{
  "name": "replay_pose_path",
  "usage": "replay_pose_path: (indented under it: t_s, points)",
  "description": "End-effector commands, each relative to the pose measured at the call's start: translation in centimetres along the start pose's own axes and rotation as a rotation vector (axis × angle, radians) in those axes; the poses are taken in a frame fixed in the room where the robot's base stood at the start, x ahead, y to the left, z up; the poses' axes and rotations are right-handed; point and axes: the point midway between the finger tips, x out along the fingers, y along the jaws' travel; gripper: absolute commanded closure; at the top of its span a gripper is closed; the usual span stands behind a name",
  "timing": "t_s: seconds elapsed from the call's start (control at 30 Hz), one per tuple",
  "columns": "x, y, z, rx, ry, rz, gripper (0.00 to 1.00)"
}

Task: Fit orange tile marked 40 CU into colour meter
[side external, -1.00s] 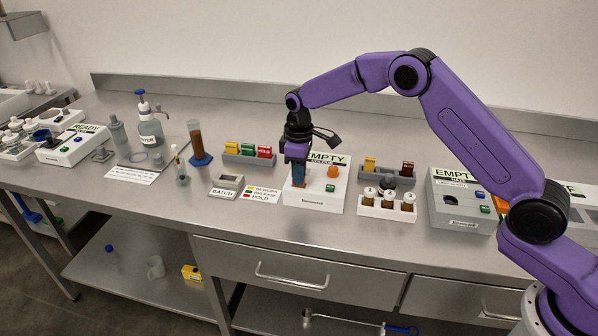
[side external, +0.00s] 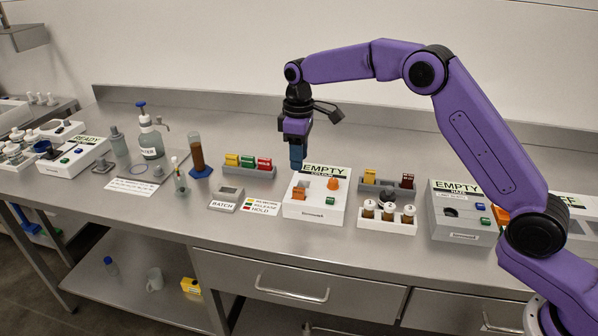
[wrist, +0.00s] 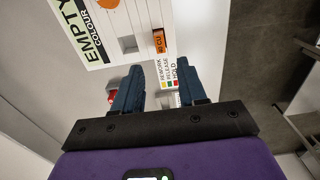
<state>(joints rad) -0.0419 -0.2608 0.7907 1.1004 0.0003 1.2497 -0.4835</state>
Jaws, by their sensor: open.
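The orange tile (side external: 299,194) stands at the left front of the white colour meter (side external: 332,208). In the wrist view the orange tile (wrist: 158,41) shows part of its marking, "CU", and sits beside a grey recess of the colour meter (wrist: 112,18). I cannot tell whether the tile is fully seated. The meter's label reads EMPTY COLOUR. My gripper (side external: 297,163) is above the meter's left part, pointing down and apart from the tile. In the wrist view my gripper (wrist: 160,88) has its two blue fingers spread with nothing between them.
An orange knob (side external: 334,184) and a green button (side external: 330,201) are on the meter. A rack of coloured tiles (side external: 249,171) stands behind left, a grey BATCH block (side external: 226,200) left, and a vial rack (side external: 387,223) right. A HAZE meter (side external: 462,225) stands further right.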

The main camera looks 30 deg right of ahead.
Motion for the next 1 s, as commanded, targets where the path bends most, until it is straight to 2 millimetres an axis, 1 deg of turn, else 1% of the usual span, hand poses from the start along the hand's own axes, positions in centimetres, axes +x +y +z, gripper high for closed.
replay_pose_path:
  t_s: [0.03,0.1,0.2,0.33,0.57,0.67,0.77,0.87,1.0]
  points:
    - [-0.8,0.0,-0.1,0.0,0.002,0.001,0.59]
    - [-1.7,0.1,-0.1,0.001,0.002,0.001,0.59]
    - [-2.5,0.1,0.0,0.001,0.001,0.001,0.59]
    - [-3.0,0.0,0.0,0.001,0.0,0.0,0.59]
    - [-3.1,-0.2,0.1,-0.002,0.0,0.0,0.59]
    - [-3.6,-1.3,0.5,-0.013,0.001,0.0,0.59]
    - [-4.3,-3.5,1.4,-0.034,0.003,0.001,0.59]
    - [-5.1,-6.2,3.0,-0.058,0.005,0.002,0.59]
    - [-5.9,-10.0,6.0,-0.092,0.009,0.002,0.59]
